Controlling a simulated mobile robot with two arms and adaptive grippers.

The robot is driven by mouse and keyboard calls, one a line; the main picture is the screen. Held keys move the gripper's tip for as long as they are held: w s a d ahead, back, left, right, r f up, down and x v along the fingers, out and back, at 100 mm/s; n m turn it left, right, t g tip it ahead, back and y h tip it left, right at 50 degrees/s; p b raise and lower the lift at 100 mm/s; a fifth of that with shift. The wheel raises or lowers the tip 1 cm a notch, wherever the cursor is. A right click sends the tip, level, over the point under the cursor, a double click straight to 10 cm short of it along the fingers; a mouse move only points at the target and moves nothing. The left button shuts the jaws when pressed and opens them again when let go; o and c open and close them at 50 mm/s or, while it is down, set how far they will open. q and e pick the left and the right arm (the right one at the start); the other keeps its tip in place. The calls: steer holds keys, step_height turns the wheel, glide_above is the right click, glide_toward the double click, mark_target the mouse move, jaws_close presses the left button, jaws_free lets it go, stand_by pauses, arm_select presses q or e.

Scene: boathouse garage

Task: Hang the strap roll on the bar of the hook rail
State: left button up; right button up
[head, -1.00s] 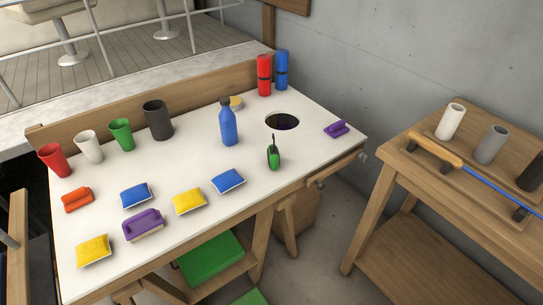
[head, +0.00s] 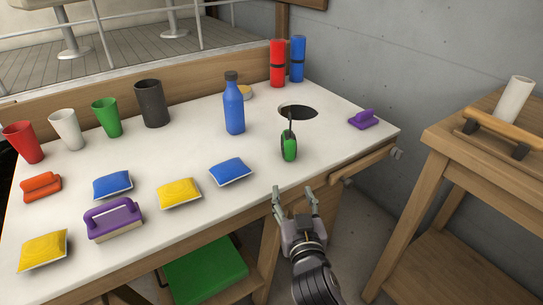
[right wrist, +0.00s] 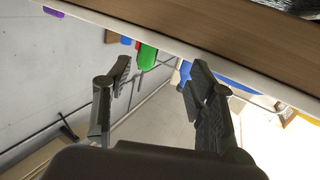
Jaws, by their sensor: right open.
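I see nothing that I can surely name as the strap roll. A low round yellowish thing (head: 245,92), partly hidden behind the blue bottle (head: 234,108), is too small to tell. No hook rail is plain; a wooden bar with pale end knobs (head: 366,166) runs along the worktable's front right edge. My right gripper (head: 296,192) is open and empty in front of this edge, below the green handheld thing with a dark antenna (head: 289,146). In the right wrist view its fingers (right wrist: 160,75) stand apart with nothing between them. My left gripper is out of view.
The white worktable (head: 200,140) holds cups, coloured pouches, brushes, and a red (head: 277,64) and a blue (head: 298,60) roll upright at the back. A round hole (head: 298,111) opens in its top. A wooden bench (head: 455,136) stands to the right, with a floor gap between.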

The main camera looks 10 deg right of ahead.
mark_target(291, 150)
steer(key=shift+t, duration=0.3)
steer(key=w+r, duration=0.1)
steer(key=w, duration=0.2)
steer(key=w+d+r, duration=0.1)
steer(key=w, duration=0.3)
steer(key=w+d, duration=0.1)
steer(key=w, duration=0.2)
steer(key=shift+w+r+b, duration=0.25)
steer(key=shift+r+b, duration=0.05)
steer(key=shift+r, duration=0.1)
steer(key=shift+w, duration=0.6)
steer(key=w, duration=0.1)
steer(key=w+d, duration=0.1)
steer(key=w, duration=0.2)
steer(key=shift+d+r, duration=0.15)
steer(key=shift+r, duration=0.2)
steer(key=shift+w, duration=0.55)
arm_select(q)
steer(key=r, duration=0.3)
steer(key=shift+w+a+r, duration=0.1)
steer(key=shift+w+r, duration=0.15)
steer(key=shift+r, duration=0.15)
arm_select(e)
steer(key=shift+c, duration=0.3)
